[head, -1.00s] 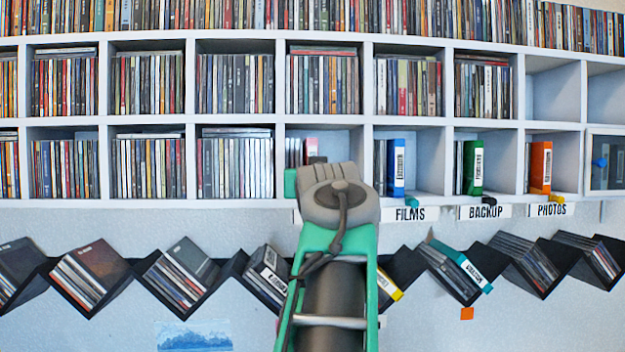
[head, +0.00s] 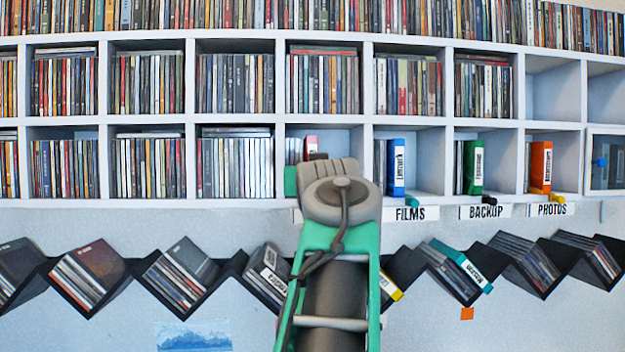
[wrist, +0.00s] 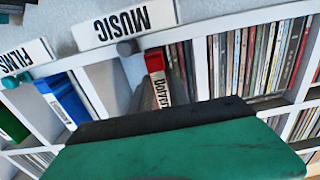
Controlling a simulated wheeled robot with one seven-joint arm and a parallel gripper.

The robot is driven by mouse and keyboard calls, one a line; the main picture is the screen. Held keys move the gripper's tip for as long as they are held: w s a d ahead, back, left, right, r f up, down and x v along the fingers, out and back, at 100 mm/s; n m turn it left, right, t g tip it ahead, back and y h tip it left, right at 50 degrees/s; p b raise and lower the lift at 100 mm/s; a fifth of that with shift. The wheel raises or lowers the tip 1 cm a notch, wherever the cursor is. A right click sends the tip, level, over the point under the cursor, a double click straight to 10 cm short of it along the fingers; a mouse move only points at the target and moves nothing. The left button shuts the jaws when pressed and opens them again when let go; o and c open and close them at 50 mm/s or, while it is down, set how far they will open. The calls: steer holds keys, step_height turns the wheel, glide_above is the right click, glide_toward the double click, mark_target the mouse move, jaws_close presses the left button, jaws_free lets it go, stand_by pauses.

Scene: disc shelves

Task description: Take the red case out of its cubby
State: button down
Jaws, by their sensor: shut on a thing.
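The red case (head: 311,144) stands in the lower cubby behind my arm in the head view. Only its pinkish top and pale label show there. In the wrist view, which is upside down, its red spine (wrist: 154,62) with a white label shows inside the cubby above the MUSIC sign (wrist: 112,25). My gripper (head: 318,156) reaches to the upper part of the case and is shut on it. The green and dark gripper body covers the grip itself in the wrist view. The case's base looks still within the cubby.
Thin cases (wrist: 245,60) stand in the cubby to the left, and a few dark ones beside the red case. A divider separates it from the FILMS cubby with a blue case (head: 396,167). A grey peg (wrist: 127,47) sticks out at the cubby's front edge. Angled racks hang below.

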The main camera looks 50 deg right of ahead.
steer(key=p+v, duration=0.2)
steer(key=v, duration=1.4)
steer(key=shift+s+a+p, duration=0.2)
steer(key=shift+p, duration=0.1)
stand_by(0.7)
